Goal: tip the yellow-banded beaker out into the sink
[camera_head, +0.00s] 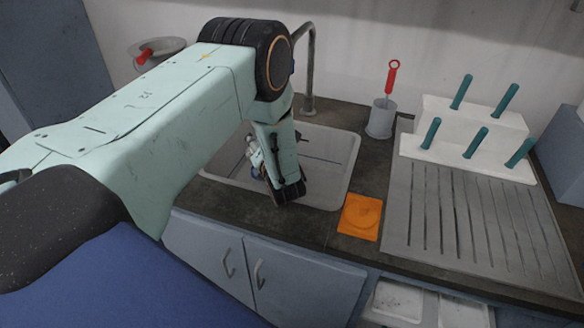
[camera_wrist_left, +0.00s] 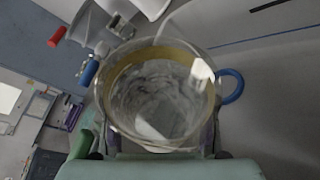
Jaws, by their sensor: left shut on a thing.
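The yellow-banded beaker (camera_wrist_left: 160,95) fills the middle of the left wrist view, its round rim towards the camera. Its inside looks grey and streaked; I cannot tell whether anything is in it. A blue loop (camera_wrist_left: 232,86) sticks out at its right side. My left gripper (camera_wrist_left: 158,143) is shut on the beaker, with a finger at each side low in that view. In the head view my left gripper (camera_head: 262,168) hangs over the sink (camera_head: 342,160), and my arm mostly hides the beaker there. My right gripper is not in view.
A tap (camera_head: 310,70) rises behind the sink. To its right stand a grey cup (camera_head: 381,120) with a red-handled tool, an orange mat (camera_head: 360,217), a ribbed drainer (camera_head: 470,215) and a white rack (camera_head: 470,128) with teal pegs. Cupboards (camera_head: 300,285) are below the counter.

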